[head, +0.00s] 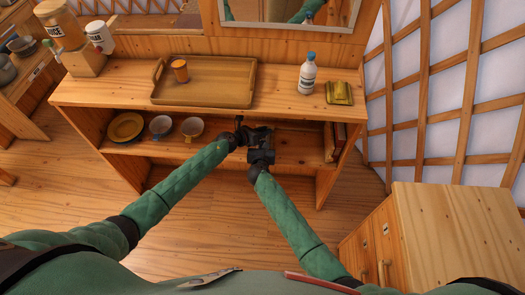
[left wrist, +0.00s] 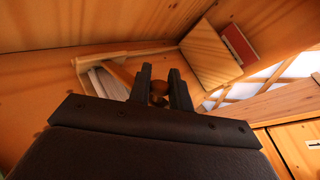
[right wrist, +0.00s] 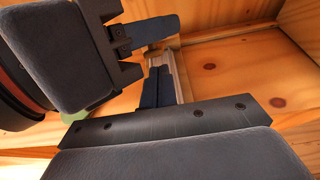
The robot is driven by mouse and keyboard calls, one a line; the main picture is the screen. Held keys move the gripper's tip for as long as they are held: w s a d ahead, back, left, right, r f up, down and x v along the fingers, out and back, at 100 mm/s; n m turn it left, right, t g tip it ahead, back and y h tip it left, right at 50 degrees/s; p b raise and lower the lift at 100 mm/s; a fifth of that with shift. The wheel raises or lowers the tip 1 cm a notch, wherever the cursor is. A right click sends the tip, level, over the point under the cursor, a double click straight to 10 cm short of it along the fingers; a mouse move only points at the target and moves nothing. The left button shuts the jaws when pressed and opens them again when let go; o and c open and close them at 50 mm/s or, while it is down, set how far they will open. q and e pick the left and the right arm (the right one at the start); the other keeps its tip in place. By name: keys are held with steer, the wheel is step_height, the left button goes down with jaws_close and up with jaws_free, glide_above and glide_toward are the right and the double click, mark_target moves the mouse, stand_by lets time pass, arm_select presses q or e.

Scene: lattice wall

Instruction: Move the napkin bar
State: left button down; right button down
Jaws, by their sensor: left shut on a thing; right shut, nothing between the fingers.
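The napkin bar shows in the left wrist view as a pale wooden bar (left wrist: 118,72) over white napkins, with a round brown end (left wrist: 159,88) between my left fingertips. My left gripper (left wrist: 160,82) is shut on it. In the head view my left gripper (head: 240,122) is at the lower shelf's opening, and the bar is hidden behind my grippers. My right gripper (head: 262,132) is beside it, shut and empty. In the right wrist view its closed fingers (right wrist: 158,75) are beside a pale upright edge (right wrist: 181,75), close to the left gripper's fingers (right wrist: 150,30).
The shelf top (head: 280,100) is close above my grippers.

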arm_select(q)
steer(key=shift+a, duration=0.1)
arm_select(e)
steer(key=shift+w+r, duration=0.15)
steer(key=shift+r, duration=0.1)
